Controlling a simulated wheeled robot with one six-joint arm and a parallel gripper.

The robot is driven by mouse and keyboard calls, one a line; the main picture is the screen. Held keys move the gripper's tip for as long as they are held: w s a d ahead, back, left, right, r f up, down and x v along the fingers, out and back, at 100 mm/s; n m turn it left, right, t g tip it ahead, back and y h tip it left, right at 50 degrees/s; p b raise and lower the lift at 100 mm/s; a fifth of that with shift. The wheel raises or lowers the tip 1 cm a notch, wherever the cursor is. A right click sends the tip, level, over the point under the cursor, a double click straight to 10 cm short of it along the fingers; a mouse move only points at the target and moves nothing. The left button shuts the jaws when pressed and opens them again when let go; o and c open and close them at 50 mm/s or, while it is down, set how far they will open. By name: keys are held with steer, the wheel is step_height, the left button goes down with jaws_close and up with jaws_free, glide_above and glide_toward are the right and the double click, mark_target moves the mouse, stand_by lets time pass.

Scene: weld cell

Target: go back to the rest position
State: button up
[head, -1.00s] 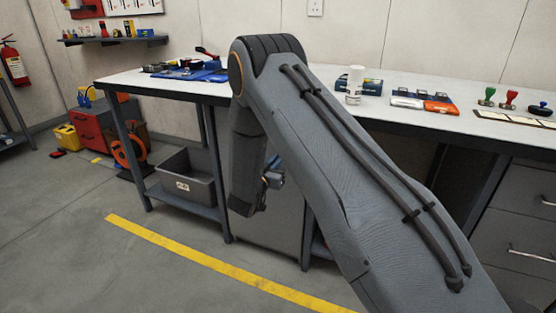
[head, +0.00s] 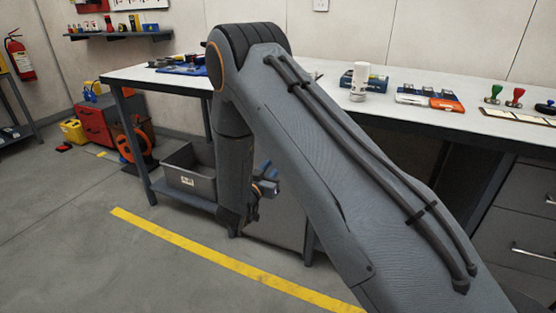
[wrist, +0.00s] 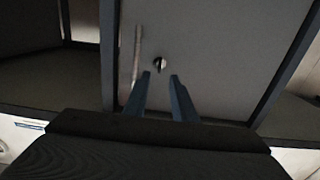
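My gripper (head: 268,182) is mostly hidden behind my own arm in the head view, in front of the workbench (head: 400,125) and below its top. In the wrist view my gripper (wrist: 159,74) shows two blue fingers standing apart with nothing between them, so it is open and empty. Beyond the fingers is a grey cabinet door (wrist: 215,45) with a round lock and an upright handle. I cannot tell the exact distance from the fingers to the door.
A grey bin (head: 190,172) sits on the bench's lower shelf. A white bottle (head: 359,82), stamps (head: 513,97) and an orange-and-blue case (head: 430,100) lie on the bench top. A red cabinet (head: 97,122) stands at left. Floor around the yellow line (head: 225,258) is clear.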

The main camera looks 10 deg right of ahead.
steer(key=shift+s+a, duration=0.2)
steer(key=shift+s, duration=0.05)
